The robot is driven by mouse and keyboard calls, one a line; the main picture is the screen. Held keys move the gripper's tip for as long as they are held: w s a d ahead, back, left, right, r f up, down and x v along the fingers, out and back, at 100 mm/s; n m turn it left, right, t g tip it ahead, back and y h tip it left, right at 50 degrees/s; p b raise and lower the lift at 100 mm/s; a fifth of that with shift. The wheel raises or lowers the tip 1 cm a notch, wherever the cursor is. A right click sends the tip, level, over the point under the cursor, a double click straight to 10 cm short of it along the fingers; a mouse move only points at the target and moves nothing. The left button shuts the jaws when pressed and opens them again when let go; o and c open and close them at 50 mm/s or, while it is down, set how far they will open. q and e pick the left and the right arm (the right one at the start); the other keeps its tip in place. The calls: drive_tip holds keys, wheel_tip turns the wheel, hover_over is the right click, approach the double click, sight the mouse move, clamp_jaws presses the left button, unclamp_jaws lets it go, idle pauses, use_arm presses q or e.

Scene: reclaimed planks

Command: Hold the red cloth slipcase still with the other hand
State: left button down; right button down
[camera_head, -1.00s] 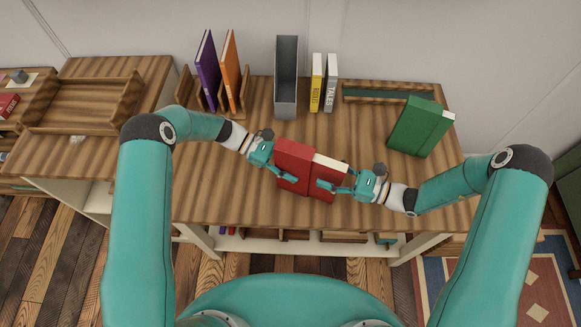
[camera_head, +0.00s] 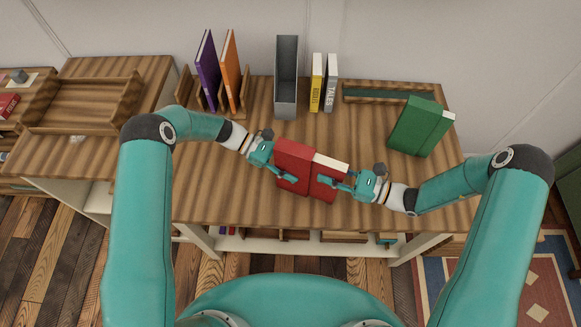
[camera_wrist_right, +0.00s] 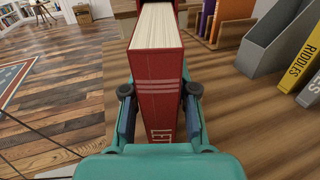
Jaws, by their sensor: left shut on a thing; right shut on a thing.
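The red cloth slipcase (camera_head: 293,163) stands on the table in front of me, at the middle of the head view. My left gripper (camera_head: 283,173) is shut on its left side. A red book (camera_head: 325,188) with cream page edges sits against its right side, partly out of it as far as I can tell. My right gripper (camera_head: 331,183) is shut on this book. In the right wrist view the book (camera_wrist_right: 157,75) shows its banded spine with pale lettering, between the two fingers (camera_wrist_right: 160,112). How deep the book sits in the slipcase is hidden.
A green book (camera_head: 420,127) stands at the right. Behind are a grey file box (camera_head: 286,80), yellow (camera_head: 317,82) and grey (camera_head: 331,83) books, and purple (camera_head: 207,70) and orange (camera_head: 230,68) books in a rack. The wooden table (camera_head: 225,190) is clear at the front left.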

sight(314, 169)
drive_tip(key=shift+a+r, duration=0.1)
drive_tip(key=shift+r, duration=0.15)
idle(0.3)
drive_tip(key=shift+x, duration=2)
drive_tip(key=c, duration=0.6)
unclamp_jaws()
drive_tip(key=shift+d+f, duration=0.1)
drive_tip(key=shift+d, duration=0.1)
